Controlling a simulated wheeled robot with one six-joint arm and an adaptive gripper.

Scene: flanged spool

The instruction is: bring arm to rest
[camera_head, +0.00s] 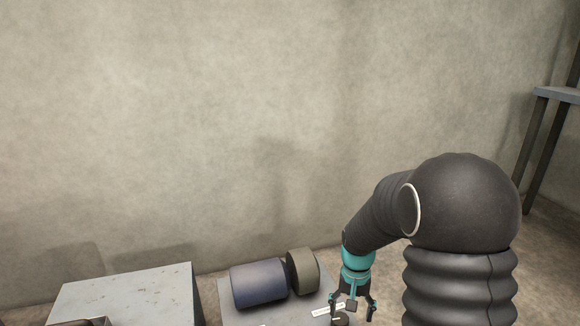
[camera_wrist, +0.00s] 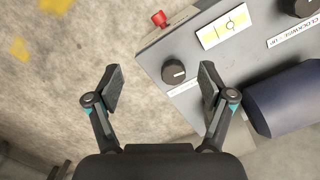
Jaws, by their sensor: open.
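My gripper (camera_head: 353,312) hangs from my dark arm at the lower right of the head view, pointing down over the right part of a grey machine box. In the wrist view, my gripper (camera_wrist: 160,88) has its two fingers wide apart with nothing between them. A black knob (camera_wrist: 180,71) on the box's panel shows near the right finger, beyond the fingertips. I cannot tell the exact height of the fingers above it.
The grey machine box (camera_head: 226,298) carries a dark blue cylinder (camera_head: 258,284) and a dark round block (camera_head: 303,271). Its panel has a red button (camera_wrist: 159,18) and a yellow label (camera_wrist: 223,29). A grey table (camera_head: 125,295) stands left; a shelf (camera_head: 560,94) stands far right.

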